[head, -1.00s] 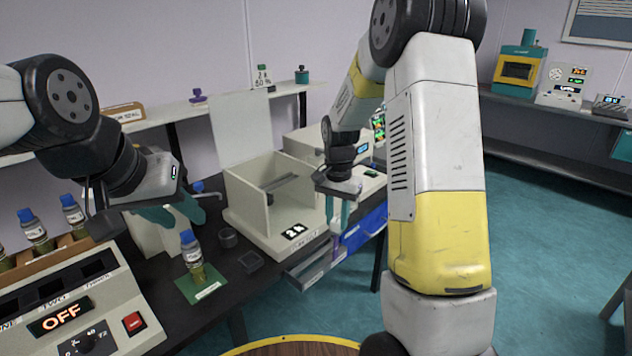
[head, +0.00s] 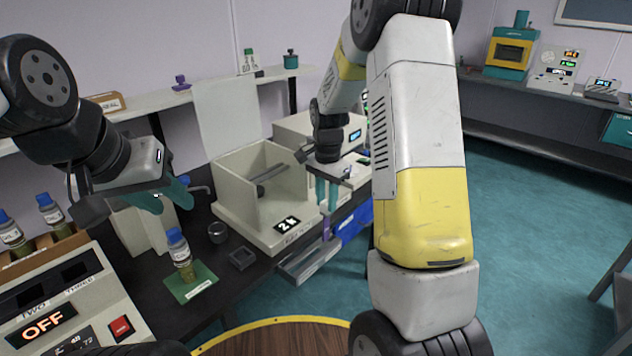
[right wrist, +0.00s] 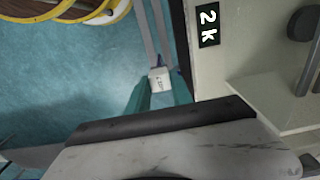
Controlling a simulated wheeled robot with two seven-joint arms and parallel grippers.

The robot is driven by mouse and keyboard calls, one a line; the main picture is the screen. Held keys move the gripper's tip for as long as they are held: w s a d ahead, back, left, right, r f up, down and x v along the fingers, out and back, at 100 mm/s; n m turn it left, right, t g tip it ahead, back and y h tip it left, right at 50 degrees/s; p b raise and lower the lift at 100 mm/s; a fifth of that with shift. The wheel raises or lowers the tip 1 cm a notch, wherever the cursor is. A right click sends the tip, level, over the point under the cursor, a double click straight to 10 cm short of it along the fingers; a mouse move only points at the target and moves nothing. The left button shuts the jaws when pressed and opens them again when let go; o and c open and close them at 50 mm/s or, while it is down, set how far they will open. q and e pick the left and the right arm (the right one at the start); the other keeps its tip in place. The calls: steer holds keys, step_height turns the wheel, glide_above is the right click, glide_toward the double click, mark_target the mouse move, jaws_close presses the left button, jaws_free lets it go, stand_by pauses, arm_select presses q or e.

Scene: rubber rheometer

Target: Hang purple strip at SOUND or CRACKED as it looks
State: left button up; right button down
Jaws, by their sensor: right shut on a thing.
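The purple strip (head: 326,228) hangs down from my right gripper (head: 327,197) in the head view. The gripper is shut on its upper end, in front of the open box marked 2K. In the right wrist view a small white labelled piece (right wrist: 160,82) sits between the teal fingertips (right wrist: 160,94); its print is too small to read. The strip's surface is too small to tell whether it is sound or cracked. My left gripper (head: 168,197) is open and empty, above the bottle on the green mat. No SOUND or CRACKED lettering can be made out.
The cream box (head: 237,205) stands open with its lid raised. A grey rail-like tray (head: 303,267) and a blue bin (head: 352,229) are at the bench edge. A blue-capped bottle (head: 179,249) stands on a green mat (head: 197,290). The OFF console (head: 75,305) is front left.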

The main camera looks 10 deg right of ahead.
mark_target(326, 213)
steer(key=shift+r, duration=0.1)
stand_by(0.7)
steer(key=shift+f, duration=5.55)
steer(key=c, duration=1.1)
jaws_free()
steer(key=shift+o, duration=0.2)
steer(key=shift+r, duration=0.1)
steer(key=shift+r, duration=2.95)
